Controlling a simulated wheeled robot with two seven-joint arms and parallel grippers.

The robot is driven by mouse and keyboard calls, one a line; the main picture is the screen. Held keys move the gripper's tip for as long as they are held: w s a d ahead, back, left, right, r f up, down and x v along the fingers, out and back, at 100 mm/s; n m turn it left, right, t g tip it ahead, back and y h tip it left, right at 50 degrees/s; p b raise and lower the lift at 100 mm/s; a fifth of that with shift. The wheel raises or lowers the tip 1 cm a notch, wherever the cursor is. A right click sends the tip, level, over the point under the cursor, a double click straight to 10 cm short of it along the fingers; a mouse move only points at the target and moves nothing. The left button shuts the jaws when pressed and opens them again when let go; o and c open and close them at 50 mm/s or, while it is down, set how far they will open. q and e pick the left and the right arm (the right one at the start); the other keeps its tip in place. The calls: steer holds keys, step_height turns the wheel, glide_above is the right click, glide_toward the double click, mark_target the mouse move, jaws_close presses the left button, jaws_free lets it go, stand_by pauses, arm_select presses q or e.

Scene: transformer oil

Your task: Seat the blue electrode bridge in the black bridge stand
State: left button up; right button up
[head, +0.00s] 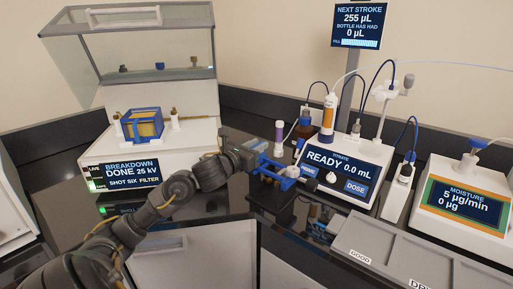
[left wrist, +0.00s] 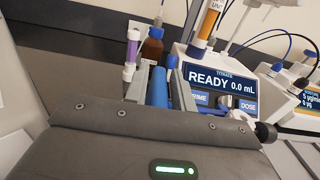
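The blue electrode bridge (head: 275,168) is at the left gripper's tips, directly over the black bridge stand (head: 271,196). My left gripper (head: 256,161) comes in from the left and is shut on the bridge. In the left wrist view the blue bar of the bridge (left wrist: 160,86) lies between the two grey fingers. The black stand is partly covered by the bridge and gripper; I cannot tell whether the bridge touches it or is just above. My right gripper is in neither view.
Behind the stand are a purple-topped tube (head: 279,131), a brown bottle (head: 304,127) and the titrator (head: 345,170). The breakdown tester (head: 150,155), lid raised, holds a blue-framed yellow cup (head: 142,125). A grey tray (head: 385,255) lies front right; the moisture meter (head: 465,200) stands right.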

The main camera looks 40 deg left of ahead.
arm_select(q)
steer(key=o, duration=0.3)
steer(key=shift+f, duration=0.2)
steer(key=shift+s, duration=0.4)
steer(key=s+b, duration=0.2)
steer(key=s, duration=0.8)
steer(key=shift+d+r, duration=0.15)
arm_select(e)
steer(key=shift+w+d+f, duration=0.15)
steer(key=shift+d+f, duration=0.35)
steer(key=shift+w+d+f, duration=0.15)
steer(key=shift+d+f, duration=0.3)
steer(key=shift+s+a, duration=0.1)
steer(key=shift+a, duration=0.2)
